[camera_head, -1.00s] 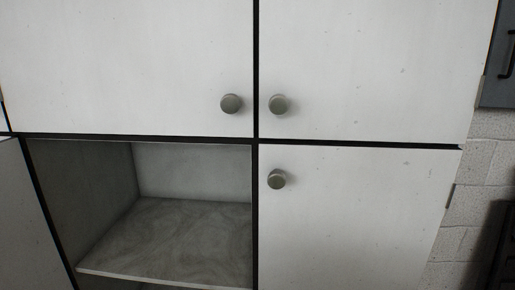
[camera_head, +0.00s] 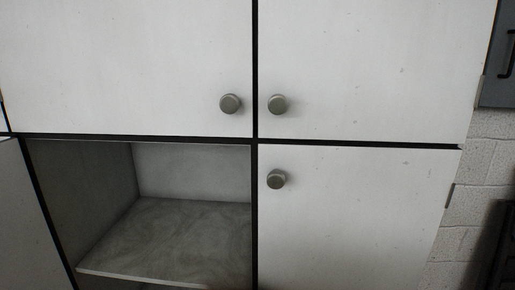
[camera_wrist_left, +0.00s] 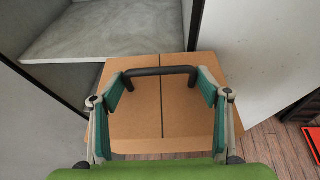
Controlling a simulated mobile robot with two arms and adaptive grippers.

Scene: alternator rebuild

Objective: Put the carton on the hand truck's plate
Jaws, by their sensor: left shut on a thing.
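In the left wrist view, the carton (camera_wrist_left: 140,125) is a brown cardboard box with a dark seam down the middle of its top. A black bar-shaped handle (camera_wrist_left: 160,71) spans the top between my fingers. My left gripper (camera_wrist_left: 163,85), with green-padded fingers set wide apart, is shut on the carton at this handle. My right gripper is not in view.
A white cabinet (camera_head: 370,75) with round knobs fills the head view. Its lower left compartment is open, with a bare grey shelf (camera_head: 180,240). In the wrist view, wooden floor (camera_wrist_left: 270,148) lies right of the carton, with an orange-edged item (camera_wrist_left: 312,143) at the right edge.

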